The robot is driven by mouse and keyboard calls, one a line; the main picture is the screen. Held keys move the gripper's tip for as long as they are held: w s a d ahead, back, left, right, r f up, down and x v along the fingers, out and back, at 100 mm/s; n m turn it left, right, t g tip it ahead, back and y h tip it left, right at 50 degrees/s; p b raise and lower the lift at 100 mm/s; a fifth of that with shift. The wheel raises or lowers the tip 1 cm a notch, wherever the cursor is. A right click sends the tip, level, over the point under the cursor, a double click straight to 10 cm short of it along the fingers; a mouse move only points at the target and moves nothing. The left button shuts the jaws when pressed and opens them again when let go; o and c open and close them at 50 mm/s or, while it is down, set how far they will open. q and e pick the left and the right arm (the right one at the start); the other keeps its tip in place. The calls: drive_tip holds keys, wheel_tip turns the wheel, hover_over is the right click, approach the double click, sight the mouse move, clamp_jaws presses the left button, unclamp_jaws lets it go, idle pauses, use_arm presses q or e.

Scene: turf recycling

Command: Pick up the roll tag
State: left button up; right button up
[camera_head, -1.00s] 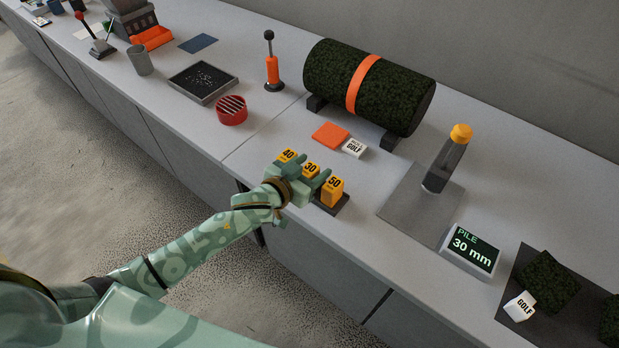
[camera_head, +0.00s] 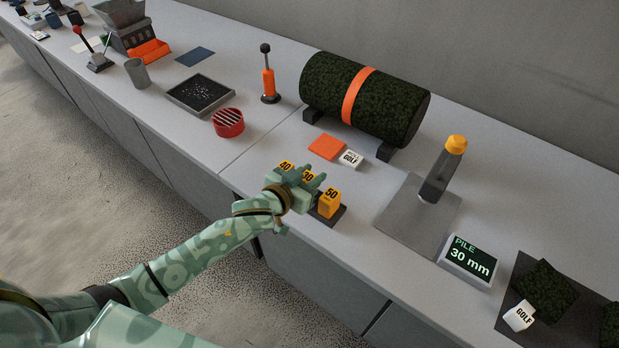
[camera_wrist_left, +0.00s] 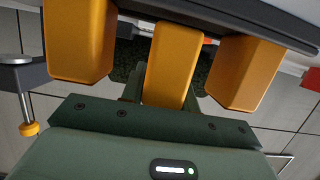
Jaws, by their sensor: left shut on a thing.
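Three yellow numbered tags stand in a row on a dark holder (camera_head: 327,217) near the counter's front edge. They are the 40 tag (camera_head: 285,167), the 30 tag (camera_head: 308,176) and the 50 tag (camera_head: 329,205). My left gripper (camera_head: 309,182) is shut on the middle tag, 30, and partly covers it. In the left wrist view the middle tag (camera_wrist_left: 172,60) sits between my fingers, with one tag (camera_wrist_left: 80,40) to the left and another (camera_wrist_left: 245,72) to the right. The tag appears still in line with its neighbours. My right gripper is out of view.
Behind the tags are an orange pad (camera_head: 326,147), a white GOLF block (camera_head: 350,159) and a strapped turf roll (camera_head: 330,88). To the right are an orange-capped device (camera_head: 439,175) on a grey plate and a 30 mm display (camera_head: 469,262). A red cup (camera_head: 228,123) stands left.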

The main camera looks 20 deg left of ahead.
use_arm(q)
drive_tip(key=s+d+r+p, duration=0.6)
drive_tip(key=s+d+r, duration=0.1)
drive_tip(key=s+r, duration=0.5)
drive_tip(key=shift+d, duration=0.2)
drive_tip(key=shift+w, duration=0.15)
